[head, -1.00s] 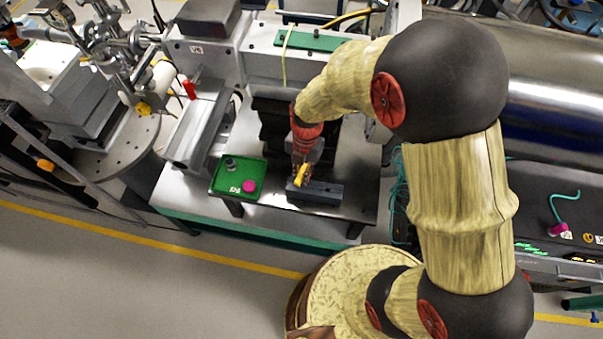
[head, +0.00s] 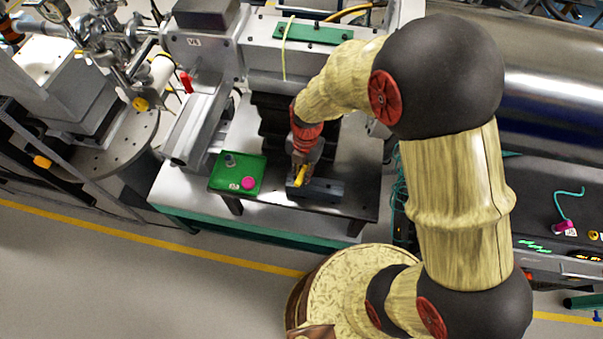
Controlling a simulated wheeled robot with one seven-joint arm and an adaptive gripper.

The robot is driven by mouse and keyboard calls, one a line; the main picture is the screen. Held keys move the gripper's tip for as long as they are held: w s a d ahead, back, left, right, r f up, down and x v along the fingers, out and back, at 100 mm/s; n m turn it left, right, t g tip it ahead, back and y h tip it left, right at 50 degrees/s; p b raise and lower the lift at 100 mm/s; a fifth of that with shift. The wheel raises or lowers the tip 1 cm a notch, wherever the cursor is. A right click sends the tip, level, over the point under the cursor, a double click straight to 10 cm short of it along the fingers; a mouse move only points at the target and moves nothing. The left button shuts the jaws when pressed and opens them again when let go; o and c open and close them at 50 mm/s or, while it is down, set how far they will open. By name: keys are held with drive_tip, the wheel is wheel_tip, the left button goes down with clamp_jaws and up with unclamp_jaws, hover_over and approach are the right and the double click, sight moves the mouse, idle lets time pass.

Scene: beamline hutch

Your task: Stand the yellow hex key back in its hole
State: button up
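The yellow hex key (head: 300,175) shows as a short yellow piece at my gripper (head: 299,171), just above the grey block (head: 325,190). The block lies near the front edge of the small table. The fingers are small and dark here, and they appear closed around the key. The key looks tilted, and its lower end overlaps the left part of the block's top. I cannot tell whether the tip is in a hole or above it. The holes are too small to make out.
A green tray (head: 218,185) stands left of the block, with a grey cylinder (head: 230,161) and a magenta round piece (head: 248,183) in it. Grey beamline equipment (head: 203,110) rises behind and left. The table top (head: 358,205) is bare right of the block.

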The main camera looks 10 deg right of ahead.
drive_tip(key=o, duration=0.4)
drive_tip(key=r, duration=0.8)
drive_tip(key=w+d+r, duration=0.1)
drive_tip(key=r, duration=0.3)
